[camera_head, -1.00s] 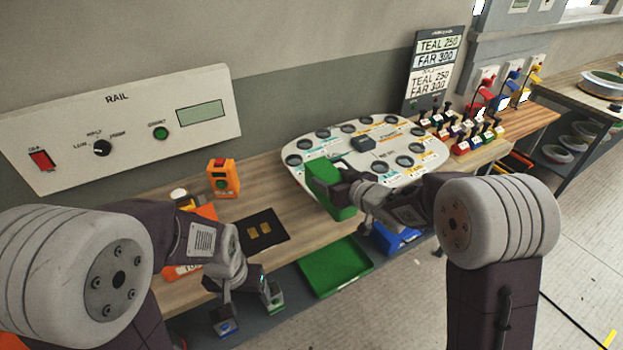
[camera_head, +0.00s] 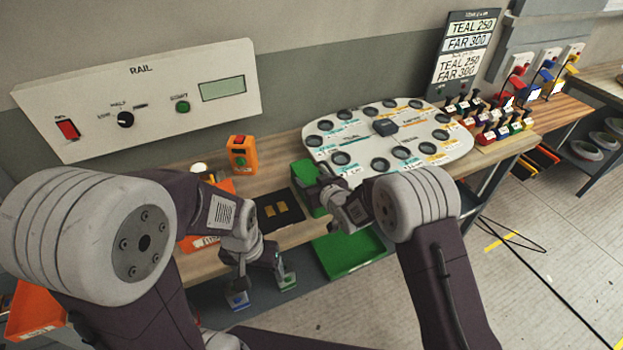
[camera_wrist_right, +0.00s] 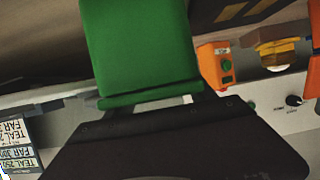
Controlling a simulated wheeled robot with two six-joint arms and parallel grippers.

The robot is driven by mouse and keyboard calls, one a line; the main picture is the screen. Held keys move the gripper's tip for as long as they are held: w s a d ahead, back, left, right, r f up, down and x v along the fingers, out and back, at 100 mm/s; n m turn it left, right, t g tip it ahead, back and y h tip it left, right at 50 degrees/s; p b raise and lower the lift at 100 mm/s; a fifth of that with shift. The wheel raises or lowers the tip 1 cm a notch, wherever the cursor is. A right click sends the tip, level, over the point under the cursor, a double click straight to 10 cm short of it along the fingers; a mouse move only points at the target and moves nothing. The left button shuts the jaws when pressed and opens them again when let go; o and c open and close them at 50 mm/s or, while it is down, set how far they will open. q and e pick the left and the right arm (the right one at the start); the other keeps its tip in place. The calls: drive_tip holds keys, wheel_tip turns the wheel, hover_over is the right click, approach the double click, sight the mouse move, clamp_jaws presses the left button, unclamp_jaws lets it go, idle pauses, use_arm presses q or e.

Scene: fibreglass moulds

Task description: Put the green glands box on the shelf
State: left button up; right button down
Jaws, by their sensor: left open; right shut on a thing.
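The green box (camera_head: 305,183) is in my right gripper (camera_head: 326,192), beside the left end of the white oval panel and over the bench; I cannot tell whether it touches the bench. In the right wrist view the green box (camera_wrist_right: 142,45) fills the upper middle, beyond the dark gripper body (camera_wrist_right: 175,145). Its label is not visible. My left gripper (camera_head: 262,290) is open and empty, pointing down in front of the bench's front edge. A grey lower ledge (camera_head: 205,292) runs below the bench top; I cannot tell whether it is the shelf.
A green tray (camera_head: 348,257) lies low in front of the bench. The white oval panel (camera_head: 440,140) has several round holes. A black mat (camera_head: 272,213), an orange device (camera_head: 241,157) and an orange bin (camera_head: 210,228) are to the left. Coloured blocks (camera_head: 490,122) stand at the right.

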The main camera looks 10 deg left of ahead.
drive_tip(key=shift+s+d, duration=0.1)
drive_tip(key=shift+s, duration=0.05)
drive_tip(key=shift+f+b, duration=0.15)
drive_tip(key=shift+b, duration=0.15)
drive_tip(key=shift+c, duration=1.6)
unclamp_jaws()
drive_tip(key=shift+s+r+p, duration=0.1)
drive_tip(key=shift+r+p, duration=0.2)
drive_tip(key=shift+r, duration=0.05)
drive_tip(key=b+v, duration=0.1)
drive_tip(key=v, duration=1)
drive_tip(key=shift+s+d, duration=0.25)
drive_tip(key=shift+s, duration=0.05)
